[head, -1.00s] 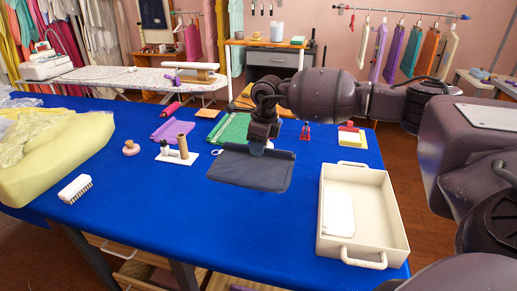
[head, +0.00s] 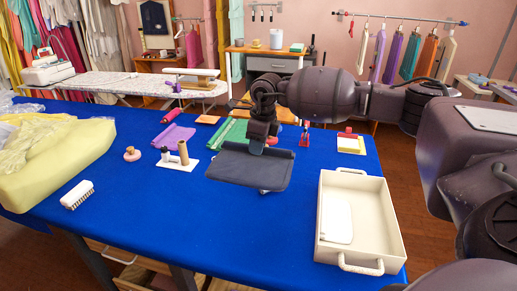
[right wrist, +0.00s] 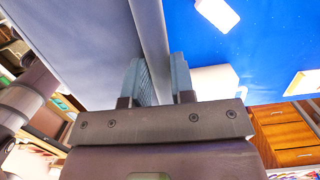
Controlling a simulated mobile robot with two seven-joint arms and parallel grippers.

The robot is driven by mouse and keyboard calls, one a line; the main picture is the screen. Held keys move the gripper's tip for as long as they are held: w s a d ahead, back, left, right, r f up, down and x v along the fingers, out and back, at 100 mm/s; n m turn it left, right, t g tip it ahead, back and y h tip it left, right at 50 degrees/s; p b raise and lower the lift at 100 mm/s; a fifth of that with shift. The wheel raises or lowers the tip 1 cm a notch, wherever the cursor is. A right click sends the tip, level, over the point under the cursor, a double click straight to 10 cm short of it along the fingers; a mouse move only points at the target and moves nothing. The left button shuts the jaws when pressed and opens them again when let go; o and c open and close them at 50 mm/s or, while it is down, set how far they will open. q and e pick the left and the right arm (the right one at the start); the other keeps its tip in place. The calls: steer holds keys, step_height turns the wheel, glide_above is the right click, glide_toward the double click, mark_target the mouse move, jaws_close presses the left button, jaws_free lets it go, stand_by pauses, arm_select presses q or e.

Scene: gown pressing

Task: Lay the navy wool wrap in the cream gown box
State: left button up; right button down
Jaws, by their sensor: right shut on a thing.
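The navy wool wrap (head: 248,168) is a dark flat piece with a thick rolled edge. My right gripper (head: 257,148) is shut on that edge, and the wrap extends toward the near side, seemingly above the blue table. In the right wrist view the rolled edge of the wrap (right wrist: 150,35) runs between the two fingers (right wrist: 160,80). The cream gown box (head: 378,249) stands to the right of the wrap, open on top, with a handle at each end. A white flat piece (head: 338,220) lies inside it on the left. My left gripper is out of view.
The blue table (head: 220,230) is clear left of the box. A white brush (head: 77,194), a pincushion (head: 132,154), a card with spools (head: 177,165), purple cloth (head: 172,135) and green cloth (head: 233,131) lie left and behind. Yellow padding (head: 60,155) fills the left end.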

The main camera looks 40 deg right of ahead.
steer(key=shift+r+p, duration=1.1)
steer(key=shift+r, duration=1.45)
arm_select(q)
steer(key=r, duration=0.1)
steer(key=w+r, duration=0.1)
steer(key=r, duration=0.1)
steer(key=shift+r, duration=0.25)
arm_select(e)
steer(key=shift+f, duration=0.15)
